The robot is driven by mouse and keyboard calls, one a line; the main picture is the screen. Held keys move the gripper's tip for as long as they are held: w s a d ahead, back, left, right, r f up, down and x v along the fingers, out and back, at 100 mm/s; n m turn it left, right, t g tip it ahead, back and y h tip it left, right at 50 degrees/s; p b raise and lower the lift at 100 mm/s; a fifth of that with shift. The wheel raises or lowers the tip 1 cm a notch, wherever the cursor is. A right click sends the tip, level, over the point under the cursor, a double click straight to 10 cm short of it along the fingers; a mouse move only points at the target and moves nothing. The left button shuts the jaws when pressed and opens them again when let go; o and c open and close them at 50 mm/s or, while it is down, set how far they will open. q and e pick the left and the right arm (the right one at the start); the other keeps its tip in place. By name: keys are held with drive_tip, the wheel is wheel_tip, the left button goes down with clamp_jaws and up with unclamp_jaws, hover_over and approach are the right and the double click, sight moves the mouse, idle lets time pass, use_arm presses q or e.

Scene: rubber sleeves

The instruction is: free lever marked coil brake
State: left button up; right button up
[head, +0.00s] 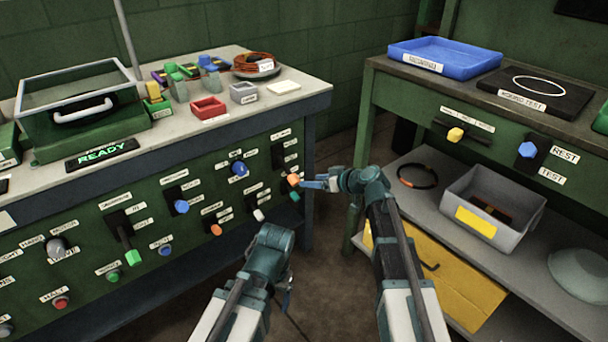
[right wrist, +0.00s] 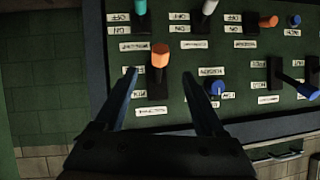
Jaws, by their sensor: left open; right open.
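No label that I can read says coil brake. An orange-tipped lever (head: 293,180) stands at the right end of the green panel. In the right wrist view an orange-capped lever (right wrist: 160,55) on a dark plate shows between the finger tips, its nearby labels upside down and too small to read surely. My right gripper (head: 313,184) is open beside the orange-tipped lever, with its fingers toward the panel; in the right wrist view the fingers (right wrist: 160,80) are apart, with no clear contact. My left gripper (head: 287,298) hangs low before the panel, mostly hidden by its own arm.
Close by on the panel are a teal-tipped lever (head: 294,196), a white-tipped lever (head: 258,214) and a blue knob (head: 240,169). The bench top (head: 270,102) holds coloured blocks and small trays. At right stands another bench with a blue tray (head: 445,58) and a grey bin (head: 520,238).

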drive_tip(key=v, duration=0.2)
drive_tip(key=shift+s+d+r+p, duration=0.2)
drive_tip(key=shift+d+p, duration=0.05)
drive_tip(key=shift+p, duration=0.1)
idle(0.4)
drive_tip(key=s+a+f+g+h, duration=0.1)
drive_tip(key=s+a+f+g, duration=0.25)
drive_tip(key=s, duration=0.35)
drive_tip(key=s+a+f+g+h, duration=0.1)
drive_tip(key=s+a+f+g, duration=0.1)
drive_tip(key=s+a+f, duration=0.35)
drive_tip(key=s+d+f+m+g+h, duration=0.1)
drive_tip(key=s+d+g+h, duration=0.2)
drive_tip(key=s, duration=0.6)
drive_tip(key=s+d+f+m+g+h, duration=0.1)
drive_tip(key=s+d+f+m+h, duration=0.15)
drive_tip(key=s+h, duration=0.45)
wheel_tip(320, 180, up, 34)
drive_tip(key=s+y+p, duration=0.2)
drive_tip(key=p, duration=3)
drive_tip(key=shift+d+p, duration=0.4)
drive_tip(key=shift+d, duration=0.05)
